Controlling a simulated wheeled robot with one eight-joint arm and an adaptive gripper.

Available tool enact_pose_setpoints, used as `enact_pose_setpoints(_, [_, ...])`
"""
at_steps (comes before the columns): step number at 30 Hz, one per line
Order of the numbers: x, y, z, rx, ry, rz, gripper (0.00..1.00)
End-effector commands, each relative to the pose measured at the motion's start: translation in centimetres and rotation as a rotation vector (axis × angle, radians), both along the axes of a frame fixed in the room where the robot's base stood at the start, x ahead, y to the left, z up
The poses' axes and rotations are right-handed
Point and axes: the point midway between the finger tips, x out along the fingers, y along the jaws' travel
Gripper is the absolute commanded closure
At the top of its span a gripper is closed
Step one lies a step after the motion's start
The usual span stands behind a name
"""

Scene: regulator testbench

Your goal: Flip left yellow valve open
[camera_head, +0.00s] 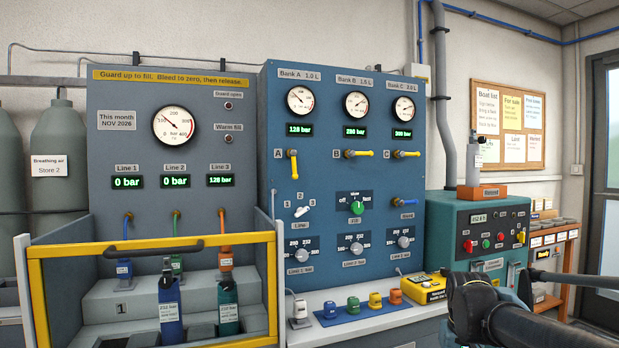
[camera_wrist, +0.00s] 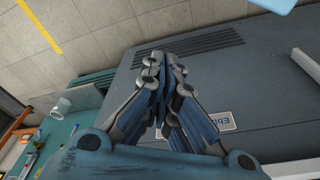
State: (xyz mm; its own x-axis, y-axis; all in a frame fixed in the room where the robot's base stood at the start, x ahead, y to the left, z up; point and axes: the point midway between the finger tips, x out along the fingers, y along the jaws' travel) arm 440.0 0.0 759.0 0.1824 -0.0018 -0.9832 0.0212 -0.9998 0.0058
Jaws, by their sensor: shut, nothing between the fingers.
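The left yellow valve (camera_head: 292,165) is under Bank A on the blue panel in the head view. Its lever points straight down beside the letter A. The yellow valves B (camera_head: 361,153) and C (camera_head: 406,153) to its right have their levers lying horizontal. My gripper (camera_wrist: 167,65) shows in the wrist view with its fingers together and nothing between them. It is in front of a grey-blue surface with vent slots, away from the valves. In the head view my dark arm is at the lower right; the fingertips cannot be made out there.
A yellow-framed guard (camera_head: 150,246) stands low at the left around cylinders. A ledge below the panel holds coloured knobs (camera_head: 353,305) and a yellow box (camera_head: 424,288). A teal unit (camera_head: 487,240) stands at the right behind my arm. The space before the yellow valves is clear.

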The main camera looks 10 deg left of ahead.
Motion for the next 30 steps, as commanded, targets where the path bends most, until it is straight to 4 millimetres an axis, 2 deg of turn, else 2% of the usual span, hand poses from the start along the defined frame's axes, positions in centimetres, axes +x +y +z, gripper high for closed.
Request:
enact_pose_setpoints(6, [0.0,0.0,0.0,0.001,0.000,-0.001,1.00])
enact_pose_setpoints(9, [-0.7,0.4,0.9,0.019,-0.007,-0.014,1.00])
enact_pose_setpoints(13, [0.6,2.2,3.0,0.098,0.019,-0.075,1.00])
enact_pose_setpoints(17, [2.6,5.3,6.8,0.237,0.076,-0.188,1.00])
enact_pose_setpoints(30, [11.7,16.5,22.0,0.695,0.436,-0.576,1.00])
